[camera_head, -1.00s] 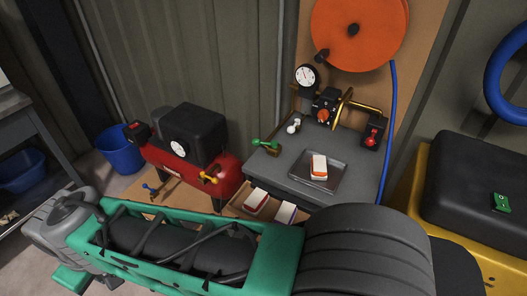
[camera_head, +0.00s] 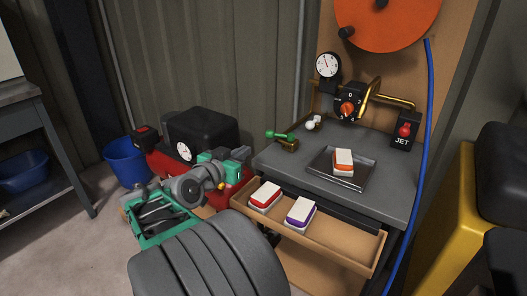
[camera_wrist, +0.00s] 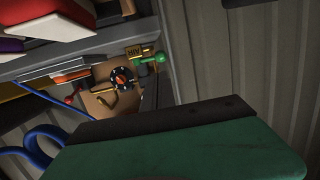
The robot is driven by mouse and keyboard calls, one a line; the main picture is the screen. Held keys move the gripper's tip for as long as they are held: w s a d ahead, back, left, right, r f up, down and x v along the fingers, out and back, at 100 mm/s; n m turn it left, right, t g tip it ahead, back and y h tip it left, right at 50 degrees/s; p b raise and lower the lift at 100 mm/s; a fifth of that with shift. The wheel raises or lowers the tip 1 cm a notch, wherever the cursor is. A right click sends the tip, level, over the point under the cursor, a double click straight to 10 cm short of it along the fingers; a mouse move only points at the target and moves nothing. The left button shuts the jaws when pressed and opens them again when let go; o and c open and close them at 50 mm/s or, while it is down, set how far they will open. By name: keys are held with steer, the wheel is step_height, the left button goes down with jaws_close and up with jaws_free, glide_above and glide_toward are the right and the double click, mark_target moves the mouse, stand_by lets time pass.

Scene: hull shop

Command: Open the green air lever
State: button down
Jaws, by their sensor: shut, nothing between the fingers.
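The green air lever (camera_head: 280,136) sits on a brass valve at the left edge of the grey bench top. Its bright green handle also shows in the wrist view (camera_wrist: 150,60), above the middle. My gripper (camera_head: 241,154) is left of and a little below the lever in the head view, apart from it, in front of the compressor. It looks shut and empty; its fingertips are small and hard to make out. In the wrist view a broad green panel with a dark edge, seemingly part of my gripper, covers the lower part.
An open wooden drawer (camera_head: 341,252) juts from the bench (camera_head: 392,193), holding a red-and-white block (camera_head: 265,196) and a purple-and-white block (camera_head: 300,213). A metal tray (camera_head: 323,173) holds an orange-and-white block (camera_head: 343,161). Red JET lever (camera_head: 404,131), dial (camera_head: 348,107) and gauge (camera_head: 327,66) stand behind.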

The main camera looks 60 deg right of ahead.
mark_target(267, 136)
steer(key=d, duration=0.4)
steer(key=d+f, duration=0.1)
steer(key=d, duration=0.3)
steer(key=d+f+b, duration=0.1)
steer(key=d, duration=0.3)
steer(key=shift+s+d+f, duration=0.15)
steer(key=shift+d+f, duration=0.1)
steer(key=shift+d, duration=0.1)
